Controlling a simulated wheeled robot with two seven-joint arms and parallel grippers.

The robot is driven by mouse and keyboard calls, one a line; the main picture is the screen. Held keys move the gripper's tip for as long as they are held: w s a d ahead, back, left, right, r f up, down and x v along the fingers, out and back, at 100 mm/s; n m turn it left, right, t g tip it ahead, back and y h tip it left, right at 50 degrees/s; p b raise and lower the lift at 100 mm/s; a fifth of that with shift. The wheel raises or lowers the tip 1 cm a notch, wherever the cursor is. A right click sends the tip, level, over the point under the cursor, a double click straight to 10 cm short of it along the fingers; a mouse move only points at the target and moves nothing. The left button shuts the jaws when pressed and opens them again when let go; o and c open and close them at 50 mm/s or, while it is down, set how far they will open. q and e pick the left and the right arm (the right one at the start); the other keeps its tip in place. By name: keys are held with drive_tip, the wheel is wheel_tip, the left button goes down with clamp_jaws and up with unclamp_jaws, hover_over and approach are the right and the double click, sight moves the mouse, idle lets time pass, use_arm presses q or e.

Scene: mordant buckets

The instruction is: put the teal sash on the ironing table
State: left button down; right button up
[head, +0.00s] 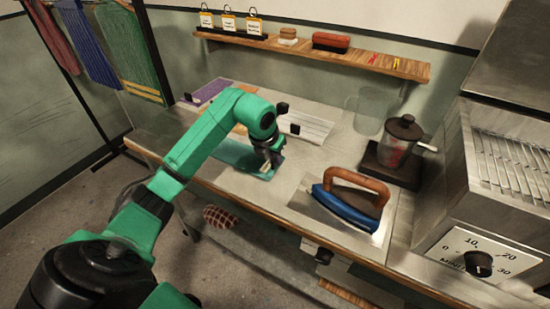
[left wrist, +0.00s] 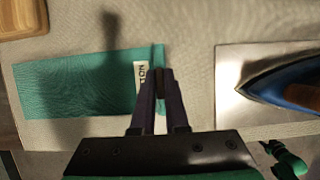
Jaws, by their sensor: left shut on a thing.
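The teal sash (head: 236,156) lies mostly flat on the grey-topped ironing table (head: 331,160). In the left wrist view the sash (left wrist: 75,84) stretches to the left, with a pale lettered label (left wrist: 141,85) near its right end. My left gripper (head: 268,160) is low over the table. In the left wrist view its fingers (left wrist: 160,86) are shut on the sash's right end, beside the label, where the cloth stands up in a narrow fold. A small green and black arm end, seemingly my right gripper (left wrist: 267,149), shows at the lower right there; its jaws are unclear.
A blue iron (head: 348,203) with a brown handle rests on a metal plate right of the sash. Behind it stand a lidded jug (head: 401,140) and a clear pitcher (head: 367,108). A metal machine with a dial (head: 478,263) blocks the right. A wooden shelf (head: 345,57) runs behind.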

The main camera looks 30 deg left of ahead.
use_arm(q)
drive_tip(key=shift+f, duration=0.4)
use_arm(e)
drive_tip(key=shift+s+a, duration=0.1)
drive_tip(key=shift+s, duration=0.2)
use_arm(q)
drive_tip(key=c, duration=0.9)
unclamp_jaws()
use_arm(e)
drive_tip(key=shift+s, duration=0.1)
use_arm(q)
drive_tip(key=b+v, duration=0.1)
drive_tip(key=v, duration=1.1)
drive_tip(key=shift+w, duration=0.1)
use_arm(e)
drive_tip(key=shift+f, duration=0.7)
